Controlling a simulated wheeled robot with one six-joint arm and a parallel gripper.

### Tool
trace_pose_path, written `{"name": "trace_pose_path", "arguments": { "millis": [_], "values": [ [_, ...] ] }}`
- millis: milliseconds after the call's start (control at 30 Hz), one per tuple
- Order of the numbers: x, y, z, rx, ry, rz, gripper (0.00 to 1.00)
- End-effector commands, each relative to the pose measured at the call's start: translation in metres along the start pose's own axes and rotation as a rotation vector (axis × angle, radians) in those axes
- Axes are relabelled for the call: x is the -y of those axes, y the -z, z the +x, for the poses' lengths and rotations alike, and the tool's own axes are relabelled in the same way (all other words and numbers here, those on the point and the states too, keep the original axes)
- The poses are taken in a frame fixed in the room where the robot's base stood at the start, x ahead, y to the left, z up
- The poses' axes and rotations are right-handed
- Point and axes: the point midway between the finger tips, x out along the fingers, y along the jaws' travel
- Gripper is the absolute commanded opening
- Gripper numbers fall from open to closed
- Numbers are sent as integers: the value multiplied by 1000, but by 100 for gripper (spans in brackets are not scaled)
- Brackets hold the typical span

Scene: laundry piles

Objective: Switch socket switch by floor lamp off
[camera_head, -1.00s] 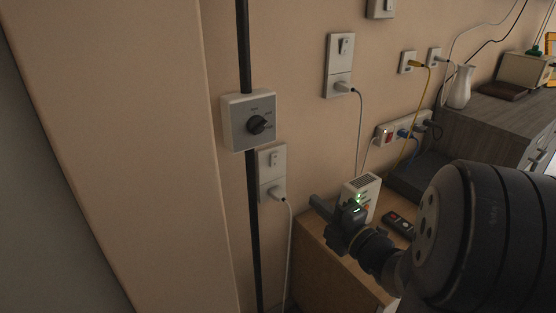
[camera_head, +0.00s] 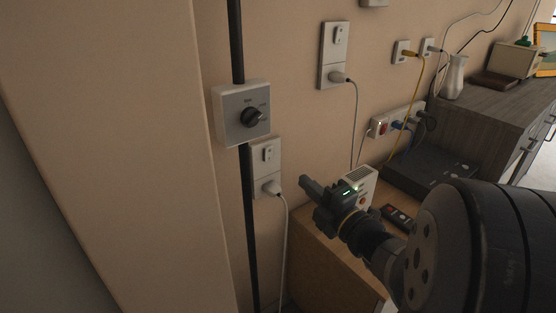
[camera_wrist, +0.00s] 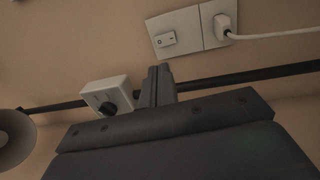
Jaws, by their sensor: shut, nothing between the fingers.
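A white wall socket plate (camera_head: 267,168) with a rocker switch (camera_head: 267,154) above a plugged-in white plug (camera_head: 271,187) sits beside a black vertical pole. The plate also shows in the wrist view (camera_wrist: 190,31), with its switch (camera_wrist: 165,40) just ahead of my fingertips and its plug (camera_wrist: 224,25) to the right. My gripper (camera_head: 306,185) is shut and empty, right of this plate, with a visible gap to it. Its fingers also show in the wrist view (camera_wrist: 158,72), close together. No floor lamp is clearly identifiable; a pale round shape (camera_wrist: 14,138) is cut off at the wrist view's left edge.
A grey dial box (camera_head: 243,115) is on the pole, above the plate. A second switched socket (camera_head: 335,55) is higher right. A wooden cabinet (camera_head: 318,262) below carries a small white device (camera_head: 362,180), a remote (camera_head: 397,216) and a black box (camera_head: 432,172). A white cable hangs from the plug.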

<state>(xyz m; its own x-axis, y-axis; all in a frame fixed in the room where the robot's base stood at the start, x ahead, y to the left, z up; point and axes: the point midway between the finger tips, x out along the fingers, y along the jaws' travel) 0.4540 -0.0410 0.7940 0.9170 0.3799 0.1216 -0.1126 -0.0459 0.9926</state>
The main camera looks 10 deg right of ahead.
Motion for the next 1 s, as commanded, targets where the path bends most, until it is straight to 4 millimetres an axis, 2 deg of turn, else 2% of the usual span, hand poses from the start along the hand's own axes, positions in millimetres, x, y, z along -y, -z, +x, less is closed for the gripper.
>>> {"name": "trace_pose_path", "arguments": {
  "millis": [400, 533, 733, 1000],
  "values": [
    [3, 2, 77, -5, -2, 1, 0],
    [3, 1, 97, -3, -2, 0, 0],
    [1, 0, 112, -1, 0, 1, 0],
    [0, 0, 115, 0, 0, 1, 0]
  ]
}}
